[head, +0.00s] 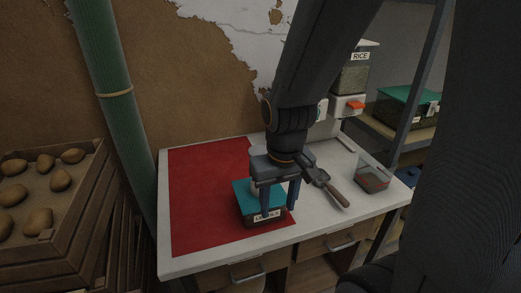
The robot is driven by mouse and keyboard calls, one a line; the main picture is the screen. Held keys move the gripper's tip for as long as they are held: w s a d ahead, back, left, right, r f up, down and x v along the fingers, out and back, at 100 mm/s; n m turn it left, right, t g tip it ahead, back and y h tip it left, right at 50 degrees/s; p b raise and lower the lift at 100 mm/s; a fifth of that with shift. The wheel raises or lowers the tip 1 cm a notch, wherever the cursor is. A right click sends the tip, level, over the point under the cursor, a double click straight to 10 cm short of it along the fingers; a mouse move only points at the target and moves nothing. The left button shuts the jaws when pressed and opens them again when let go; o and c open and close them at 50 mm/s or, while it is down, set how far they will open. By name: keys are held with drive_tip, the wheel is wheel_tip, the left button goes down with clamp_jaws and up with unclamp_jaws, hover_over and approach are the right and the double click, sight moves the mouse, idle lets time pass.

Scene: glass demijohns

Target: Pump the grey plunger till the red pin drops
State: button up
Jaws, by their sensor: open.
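A box with a teal lid (243,192) and a white label on its front stands on the red mat (205,195). My gripper (279,208) points down over the right part of this box, its two fingers apart. A small pale shape shows at the top of the lid beside the left finger, mostly hidden by my gripper. I cannot tell whether it is the grey plunger or whether a finger touches it. I cannot make out a red pin.
A scoop with a wooden handle (338,197) lies right of my gripper. A clear container (373,180) stands farther right. A rice dispenser (351,80) with an orange lever is behind. A potato crate (75,205) and green pipe (113,110) are left. The mat's left half is clear.

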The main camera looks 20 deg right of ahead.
clamp_jaws()
idle(1.4)
